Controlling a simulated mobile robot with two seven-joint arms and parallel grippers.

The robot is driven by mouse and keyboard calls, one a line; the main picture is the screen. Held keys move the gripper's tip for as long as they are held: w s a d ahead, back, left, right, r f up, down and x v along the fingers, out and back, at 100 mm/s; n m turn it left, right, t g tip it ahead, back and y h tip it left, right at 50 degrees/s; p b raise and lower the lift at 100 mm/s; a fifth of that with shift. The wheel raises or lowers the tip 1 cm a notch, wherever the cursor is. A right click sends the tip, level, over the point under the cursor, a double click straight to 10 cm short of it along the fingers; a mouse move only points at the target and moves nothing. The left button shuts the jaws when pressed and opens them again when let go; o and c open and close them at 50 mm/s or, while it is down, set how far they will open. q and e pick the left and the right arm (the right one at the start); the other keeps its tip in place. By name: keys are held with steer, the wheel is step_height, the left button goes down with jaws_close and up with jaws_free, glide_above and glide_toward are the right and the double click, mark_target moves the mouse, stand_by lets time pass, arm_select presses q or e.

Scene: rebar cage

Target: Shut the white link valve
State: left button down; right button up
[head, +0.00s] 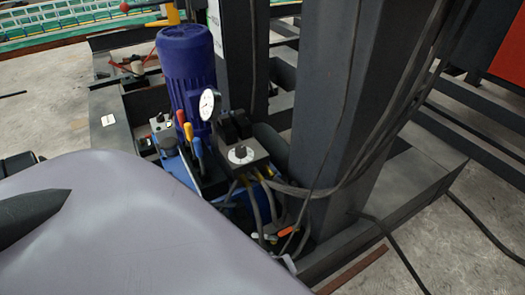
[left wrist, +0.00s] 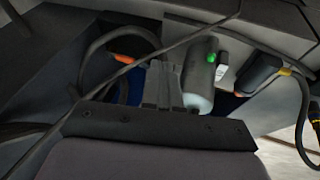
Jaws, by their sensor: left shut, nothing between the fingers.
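I cannot tell for certain which part is the white link valve. In the head view, a black knob on a white dial (head: 240,154) sits on the dark hydraulic block. An orange-tipped lever (head: 288,231) is low beside the hoses, and an orange tip (left wrist: 130,59) also shows in the left wrist view. A pale cylinder (left wrist: 200,75) with a green spot stands just right of my left gripper (left wrist: 164,82). My left gripper is shut and empty; I cannot tell whether it touches the cylinder. In the head view my large grey arm hides the lower left. My right gripper is not in view.
A blue motor (head: 187,65) and a pressure gauge (head: 208,104) stand behind the block. Red, yellow and blue levers (head: 188,132) are beside it. A thick dark post (head: 340,100) and hanging cables bound the right. Concrete floor (head: 425,235) is open farther right.

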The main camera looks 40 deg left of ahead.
mark_target(265, 237)
arm_select(q)
steer(key=w+a+f+n+y+b, duration=0.1)
steer(key=a+f+n+b, duration=0.2)
steer(key=f, duration=0.1)
steer(key=w+a+f+n+g+y+b, duration=0.1)
steer(key=w+a+f+n+y+b, duration=0.1)
steer(key=a+f+n+b, duration=0.1)
steer(key=w+a+f+n+g+y+b, duration=0.1)
steer(key=a+f+n+b, duration=0.3)
steer(key=f+b, duration=0.1)
steer(key=shift+w+a+f+y, duration=0.3)
steer(key=shift+w+a+f, duration=0.1)
steer(key=shift+f, duration=0.25)
steer(key=shift+w+a+r, duration=0.15)
steer(key=shift+w+a, duration=0.5)
steer(key=shift+w, duration=0.35)
steer(key=shift+w+a+b, duration=0.4)
steer(key=shift+w, duration=0.2)
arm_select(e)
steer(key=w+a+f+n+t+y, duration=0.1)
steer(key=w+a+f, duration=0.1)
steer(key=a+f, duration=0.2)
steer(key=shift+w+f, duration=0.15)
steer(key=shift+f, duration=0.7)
arm_select(q)
steer(key=shift+r, duration=0.1)
